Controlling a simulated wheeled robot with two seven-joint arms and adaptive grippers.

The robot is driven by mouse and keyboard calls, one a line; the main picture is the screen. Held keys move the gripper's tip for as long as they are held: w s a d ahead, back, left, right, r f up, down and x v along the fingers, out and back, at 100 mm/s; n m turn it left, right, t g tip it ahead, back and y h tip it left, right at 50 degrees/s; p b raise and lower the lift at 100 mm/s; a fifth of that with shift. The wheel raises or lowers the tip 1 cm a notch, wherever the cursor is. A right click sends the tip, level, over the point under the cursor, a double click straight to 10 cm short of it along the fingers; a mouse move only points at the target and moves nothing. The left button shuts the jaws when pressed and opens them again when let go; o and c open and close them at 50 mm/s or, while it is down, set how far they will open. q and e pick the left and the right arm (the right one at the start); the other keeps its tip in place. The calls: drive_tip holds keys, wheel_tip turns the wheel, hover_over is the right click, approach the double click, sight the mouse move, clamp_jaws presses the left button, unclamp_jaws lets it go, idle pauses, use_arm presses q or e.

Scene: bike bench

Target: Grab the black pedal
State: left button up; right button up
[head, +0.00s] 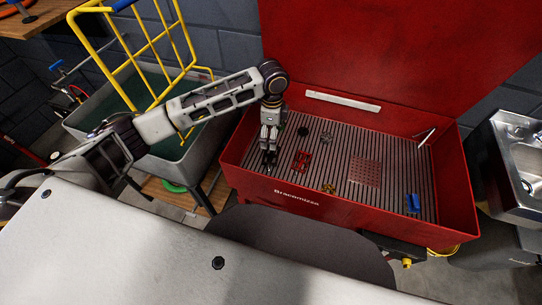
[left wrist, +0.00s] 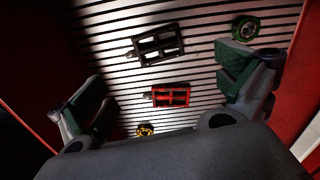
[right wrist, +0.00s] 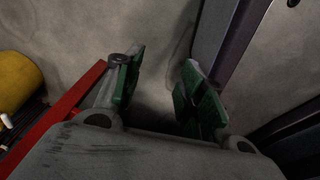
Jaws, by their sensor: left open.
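The black pedal (left wrist: 156,45) lies on the slatted floor of the red basin, in the upper middle of the left wrist view. In the head view it is mostly or wholly hidden by my left gripper (head: 268,158), which points down over the left part of the basin. In the left wrist view my left gripper (left wrist: 168,92) has its fingers wide apart with nothing between them; the pedal is beyond the fingertips. My right gripper (right wrist: 163,88) shows in the right wrist view with its fingers apart and empty, away from the basin floor.
A red pedal (left wrist: 170,96) lies close to the black one; a green-rimmed round part (left wrist: 246,28) is nearby. The red basin (head: 330,205) also holds a gold part (head: 329,187), a red perforated mat (head: 365,171) and a blue item (head: 412,203). A yellow rack (head: 150,55) stands left.

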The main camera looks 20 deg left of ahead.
use_arm(q)
hover_over(273, 154)
drive_tip(key=f, duration=0.4)
drive_tip(key=shift+a+f, duration=0.25)
drive_tip(key=shift+f, duration=0.1)
drive_tip(key=shift+f+b, duration=0.3)
drive_tip(key=shift+f, duration=0.45)
use_arm(e)
drive_tip(key=shift+w+a, duration=0.45)
drive_tip(key=shift+w, duration=0.4)
drive_tip(key=shift+s, duration=0.15)
use_arm(q)
drive_tip(key=shift+d+f, duration=0.1)
drive_tip(key=shift+f, duration=0.35)
wheel_tip(273, 154, down, 4)
drive_tip(key=shift+s+d+r+b, duration=0.1)
drive_tip(key=shift+d+r+b, duration=0.05)
drive_tip(key=shift+r+b, duration=0.15)
drive_tip(key=shift+f, duration=0.45)
use_arm(e)
drive_tip(key=shift+w+a+r, duration=0.1)
drive_tip(key=shift+w+a, duration=0.25)
drive_tip(key=shift+w, duration=0.35)
drive_tip(key=shift+s, duration=0.2)
